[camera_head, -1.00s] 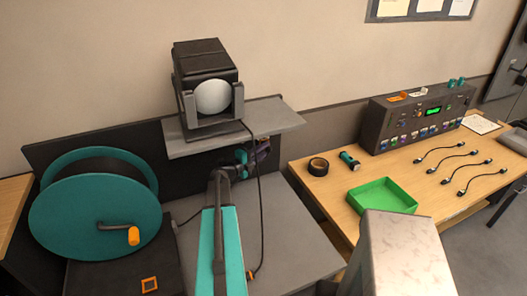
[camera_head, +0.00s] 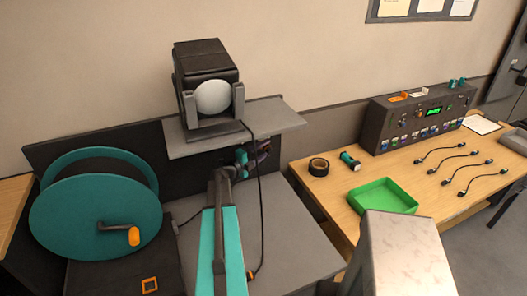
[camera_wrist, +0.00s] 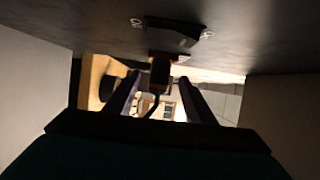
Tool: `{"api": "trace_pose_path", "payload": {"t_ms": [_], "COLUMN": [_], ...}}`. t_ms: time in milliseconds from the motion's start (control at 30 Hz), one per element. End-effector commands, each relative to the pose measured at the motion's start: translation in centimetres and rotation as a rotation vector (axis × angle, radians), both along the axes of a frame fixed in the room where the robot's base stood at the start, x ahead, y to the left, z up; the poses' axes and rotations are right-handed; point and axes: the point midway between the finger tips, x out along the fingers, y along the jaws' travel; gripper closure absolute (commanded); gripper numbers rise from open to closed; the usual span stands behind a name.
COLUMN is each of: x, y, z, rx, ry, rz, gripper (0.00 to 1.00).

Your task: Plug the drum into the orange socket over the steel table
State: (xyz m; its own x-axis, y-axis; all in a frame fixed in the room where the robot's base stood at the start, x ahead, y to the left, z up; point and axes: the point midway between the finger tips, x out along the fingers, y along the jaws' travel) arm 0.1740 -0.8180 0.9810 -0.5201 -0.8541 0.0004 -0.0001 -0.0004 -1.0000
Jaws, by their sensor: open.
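The drum (camera_head: 95,218) is a teal cable reel with an orange crank, at the left of the head view. Its short visible lead (camera_head: 187,217) runs right and goes behind my arm. The steel table (camera_head: 290,235) is grey, in the middle. My gripper (camera_head: 262,149) is under the shelf above the table, partly hidden by my arm. In the wrist view my gripper (camera_wrist: 159,78) is open, a finger on each side of a dark plug with orange (camera_wrist: 160,70), its cable hanging down. The plug meets a dark panel; I cannot tell how deep it sits. The orange socket is not clearly visible.
A lamp (camera_head: 208,85) stands on the grey shelf (camera_head: 275,120), its cord hanging over the steel table. A rocker switch (camera_wrist: 170,35) is on the dark panel. A wooden table at right holds a green tray (camera_head: 385,195), black tape (camera_head: 319,167) and a control desk (camera_head: 415,118).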

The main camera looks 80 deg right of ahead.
Motion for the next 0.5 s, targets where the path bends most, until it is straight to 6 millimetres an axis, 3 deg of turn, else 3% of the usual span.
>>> {"api": "trace_pose_path", "payload": {"t_ms": [267, 500], "x": [0.4, 1.8], "y": [0.9, 3.2], "z": [-0.1, -0.2], "rx": [0.001, 0.000], "ry": [-0.001, 0.000], "rz": [-0.001, 0.000], "gripper": [0.51, 0.51]}}
